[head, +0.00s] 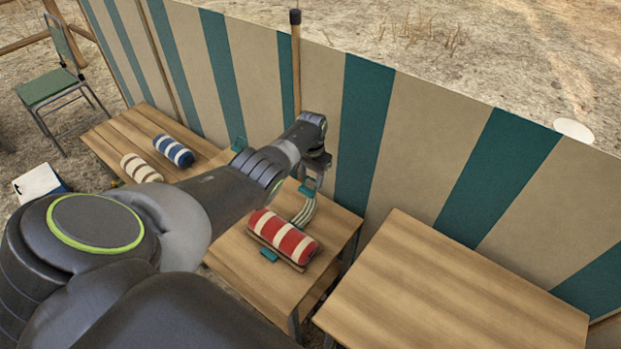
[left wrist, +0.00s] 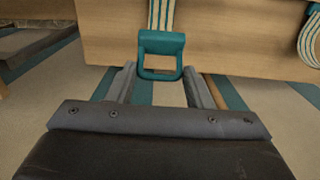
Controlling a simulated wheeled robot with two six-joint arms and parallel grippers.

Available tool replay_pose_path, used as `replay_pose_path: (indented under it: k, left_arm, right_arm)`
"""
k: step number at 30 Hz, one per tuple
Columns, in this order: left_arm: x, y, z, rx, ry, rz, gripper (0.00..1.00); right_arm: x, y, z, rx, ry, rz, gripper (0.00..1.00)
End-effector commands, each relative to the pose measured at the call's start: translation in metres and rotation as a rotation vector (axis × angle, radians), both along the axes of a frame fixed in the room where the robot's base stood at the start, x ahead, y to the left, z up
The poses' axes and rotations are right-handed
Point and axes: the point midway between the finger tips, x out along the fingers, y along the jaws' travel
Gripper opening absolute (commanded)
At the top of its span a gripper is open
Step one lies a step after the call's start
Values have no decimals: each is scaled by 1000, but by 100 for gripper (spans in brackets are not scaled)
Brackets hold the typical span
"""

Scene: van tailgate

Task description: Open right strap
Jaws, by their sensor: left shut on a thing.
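My left gripper (head: 317,176) is at the back edge of the middle wooden table, shut on a teal buckle (head: 307,190). In the left wrist view the buckle (left wrist: 161,52) sits between the two fingers (left wrist: 162,84), at the end of a pale and green striped strap (left wrist: 161,14). In the head view the strap (head: 304,212) curves from the buckle down beside a red and cream striped roll (head: 283,236). Another teal piece (head: 269,255) lies at the roll's front side. My right gripper is not in view.
A striped windbreak (head: 388,120) stands close behind the tables, with a wooden pole (head: 295,65) at it. The right table (head: 450,290) is bare. A blue roll (head: 174,151) and a cream roll (head: 141,168) lie on the left table. Another strap (left wrist: 308,40) shows in the left wrist view.

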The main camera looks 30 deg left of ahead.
Motion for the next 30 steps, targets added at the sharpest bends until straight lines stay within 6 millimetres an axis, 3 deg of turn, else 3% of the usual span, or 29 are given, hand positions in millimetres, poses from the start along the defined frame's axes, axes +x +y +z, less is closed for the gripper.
replay_pose_path:
  k: [18, 19, 21, 30]
  left_arm:
    - [9, 5, 4, 11, -23, 0, 5]
    - [9, 5, 4, 11, -23, 0, 47]
    - [9, 4, 3, 10, -23, 0, 56]
    - [5, 2, 0, 5, -11, 0, 57]
  right_arm:
    - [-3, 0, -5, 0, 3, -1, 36]
    - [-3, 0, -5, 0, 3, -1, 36]
    - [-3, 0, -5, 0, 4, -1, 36]
    - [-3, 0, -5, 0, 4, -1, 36]
